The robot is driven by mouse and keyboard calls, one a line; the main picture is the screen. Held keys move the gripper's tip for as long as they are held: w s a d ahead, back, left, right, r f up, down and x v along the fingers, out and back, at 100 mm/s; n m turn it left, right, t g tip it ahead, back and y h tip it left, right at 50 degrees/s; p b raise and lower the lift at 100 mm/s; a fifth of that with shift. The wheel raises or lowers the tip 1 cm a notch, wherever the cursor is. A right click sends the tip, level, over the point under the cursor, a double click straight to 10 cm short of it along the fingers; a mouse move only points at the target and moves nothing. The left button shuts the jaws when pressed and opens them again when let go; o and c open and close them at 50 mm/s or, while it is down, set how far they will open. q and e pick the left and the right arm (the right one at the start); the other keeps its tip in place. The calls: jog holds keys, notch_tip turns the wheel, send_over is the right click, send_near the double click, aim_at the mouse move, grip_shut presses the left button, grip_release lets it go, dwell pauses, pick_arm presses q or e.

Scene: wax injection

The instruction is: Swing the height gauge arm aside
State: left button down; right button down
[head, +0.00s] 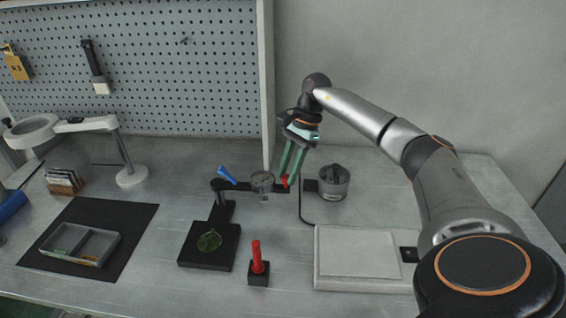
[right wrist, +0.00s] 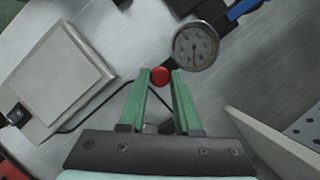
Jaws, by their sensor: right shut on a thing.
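The height gauge stands mid-table in the head view, with a black base (head: 190,258). Its black arm (head: 244,186) reaches right from the post, carrying a round dial (head: 262,182) and a blue lever (head: 227,175). A red knob (head: 285,181) is at the arm's right end. My right gripper (head: 287,180) reaches down with green fingers and is shut on the red knob. In the right wrist view the knob (right wrist: 160,76) sits between the fingertips, next to the dial (right wrist: 193,46). A green leaf-shaped piece (head: 209,240) lies on the base. My left gripper is not in view.
A red peg (head: 258,252) stands in a black block in front. A grey pot (head: 333,183) is just right of my gripper, and a pale flat box (head: 358,252) is at front right. A lamp (head: 130,177) and grey tray (head: 80,244) are left. A panel edge rises behind.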

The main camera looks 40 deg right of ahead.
jog(key=shift+w+d, duration=0.15)
jog(key=shift+w, duration=0.05)
dwell(0.3)
jog(key=c, duration=0.6)
grip_release()
jog(key=shift+c, duration=0.2)
jog(key=v, duration=1.2)
jog(key=shift+r+p, duration=0.3)
jog(key=shift+p, duration=0.05)
jog(key=shift+f, duration=0.1)
